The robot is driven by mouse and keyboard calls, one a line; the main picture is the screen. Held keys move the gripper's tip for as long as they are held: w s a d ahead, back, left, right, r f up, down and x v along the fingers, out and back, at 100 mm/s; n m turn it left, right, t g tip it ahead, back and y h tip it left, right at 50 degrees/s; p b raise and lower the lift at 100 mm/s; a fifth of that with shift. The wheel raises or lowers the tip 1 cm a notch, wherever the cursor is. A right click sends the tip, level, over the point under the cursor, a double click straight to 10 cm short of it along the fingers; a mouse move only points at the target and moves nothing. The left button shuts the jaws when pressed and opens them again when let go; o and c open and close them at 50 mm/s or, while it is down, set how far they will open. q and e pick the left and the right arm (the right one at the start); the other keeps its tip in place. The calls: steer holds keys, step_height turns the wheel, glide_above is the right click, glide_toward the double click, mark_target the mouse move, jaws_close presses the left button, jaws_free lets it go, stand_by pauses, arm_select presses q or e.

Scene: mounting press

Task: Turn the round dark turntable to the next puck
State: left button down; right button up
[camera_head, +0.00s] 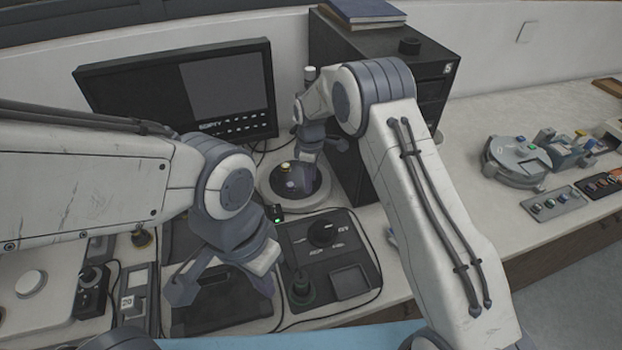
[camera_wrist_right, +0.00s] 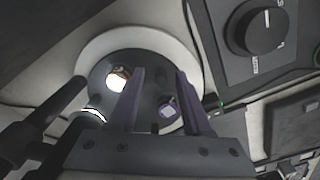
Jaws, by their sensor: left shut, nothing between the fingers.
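The round dark turntable (camera_head: 318,186) sits on a pale round base below the monitor, and it also shows in the right wrist view (camera_wrist_right: 150,65). A pale puck with an orange edge (camera_wrist_right: 118,78) and a purplish puck (camera_wrist_right: 168,107) sit in it. A bright-rimmed round part (camera_wrist_right: 94,114) shows at its left edge. My right gripper (camera_wrist_right: 160,72) is open over the turntable, its fingers on either side of bare dark disc; I cannot tell whether they touch it. My left gripper (camera_head: 222,290) is shut and empty over a dark tray, away from the turntable.
A control panel with a black knob (camera_head: 323,233) lies in front of the turntable. A monitor (camera_head: 180,95) stands behind it, and a black cabinet (camera_head: 432,75) rises to its right. A grey round device (camera_head: 517,160) and small trays stand further right on the counter.

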step_height(320, 180, up, 10)
steer(key=b, duration=0.2)
steer(key=shift+r, duration=0.25)
